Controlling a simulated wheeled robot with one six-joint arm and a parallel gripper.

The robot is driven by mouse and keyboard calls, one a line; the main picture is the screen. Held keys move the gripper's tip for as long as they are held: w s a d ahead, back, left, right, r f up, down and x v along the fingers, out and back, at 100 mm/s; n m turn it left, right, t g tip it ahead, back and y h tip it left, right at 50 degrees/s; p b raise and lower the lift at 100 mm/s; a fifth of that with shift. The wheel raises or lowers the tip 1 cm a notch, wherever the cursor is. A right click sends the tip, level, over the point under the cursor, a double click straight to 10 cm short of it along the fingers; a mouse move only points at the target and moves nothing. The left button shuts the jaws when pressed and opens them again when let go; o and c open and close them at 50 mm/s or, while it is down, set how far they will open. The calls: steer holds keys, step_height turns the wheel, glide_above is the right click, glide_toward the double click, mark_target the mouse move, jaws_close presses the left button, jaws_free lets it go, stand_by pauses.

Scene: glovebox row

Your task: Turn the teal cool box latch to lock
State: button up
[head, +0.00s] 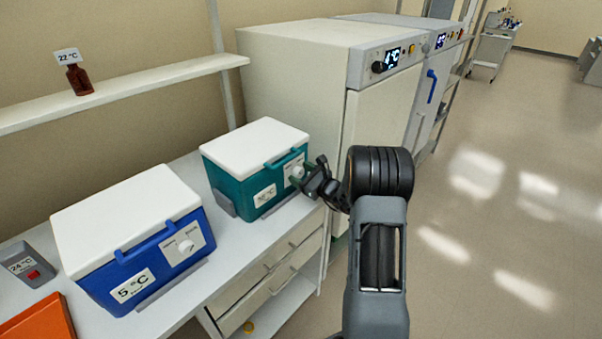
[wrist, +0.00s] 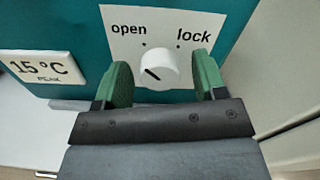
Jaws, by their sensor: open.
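The teal cool box (head: 240,184) with a white lid stands on the bench in the head view. Its front fills the top of the wrist view (wrist: 60,25). The latch is a white round knob (wrist: 158,68) on a white plate marked "open" and "lock", with a dot under each word. A short dark mark shows on the knob's lower left face; which dot it belongs to I cannot tell. My gripper (wrist: 163,84) is open, with one green finger pad on each side of the knob. Gaps show between pads and knob. In the head view my gripper (head: 313,182) partly covers the plate.
A blue cool box (head: 150,262) with its own knob and a "5 °C" label stands at left on the bench (head: 190,175). A pale cabinet (head: 300,90) rises behind the teal box. Open floor (head: 480,250) lies to the right.

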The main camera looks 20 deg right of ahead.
steer(key=shift+w+a, duration=0.1)
steer(key=shift+w, duration=0.05)
steer(key=c, duration=0.9)
steer(key=shift+c, duration=0.2)
